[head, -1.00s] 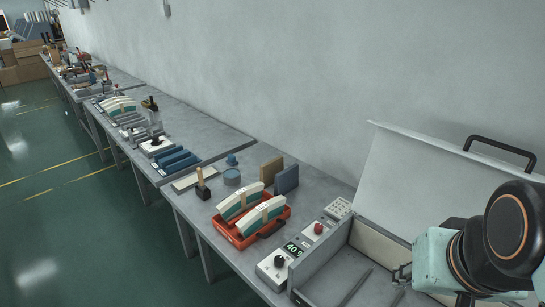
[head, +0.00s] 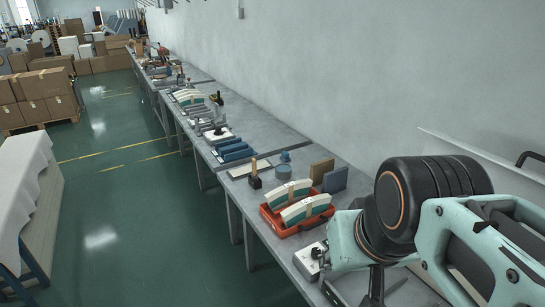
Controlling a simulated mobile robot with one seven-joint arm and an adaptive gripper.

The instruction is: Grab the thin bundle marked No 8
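Two curved white-and-teal bundles with tan bands lie in a red tray (head: 272,222) on the bench. One is the rear bundle (head: 289,192), the other the front bundle (head: 306,209). Several similar pale bundles (head: 187,96) lie farther down the bench. I cannot read a No 8 mark on any of them at this size. My arm fills the lower right. Dark parts of what appears to be my gripper (head: 376,286) hang below it, right of and nearer than the tray. They are partly hidden, and whether they are open or shut is unclear.
Near the tray stand a wooden-handled tool (head: 254,173), a blue round container (head: 283,171), a tan block (head: 321,171) and a dark blue block (head: 335,180). Blue rolls (head: 233,151) lie beyond. A cloth-covered table (head: 22,180) stands at left. Green floor between is open.

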